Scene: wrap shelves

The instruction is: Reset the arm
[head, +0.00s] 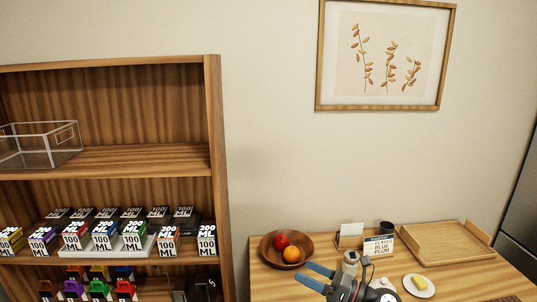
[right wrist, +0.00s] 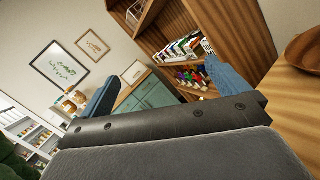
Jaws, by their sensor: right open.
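My right gripper (head: 319,277) is at the bottom of the head view, in front of the wooden table, with its blue fingers pointing left. In the right wrist view its two blue fingers (right wrist: 160,85) stand wide apart with nothing between them. It is open and empty, apart from the shelf and the things on the table. My left gripper is not in the head view.
The table (head: 262,285) bears a fruit bowl (head: 270,254), a sign (head: 379,247), a wooden tray (head: 430,259) and a plate (head: 410,287).

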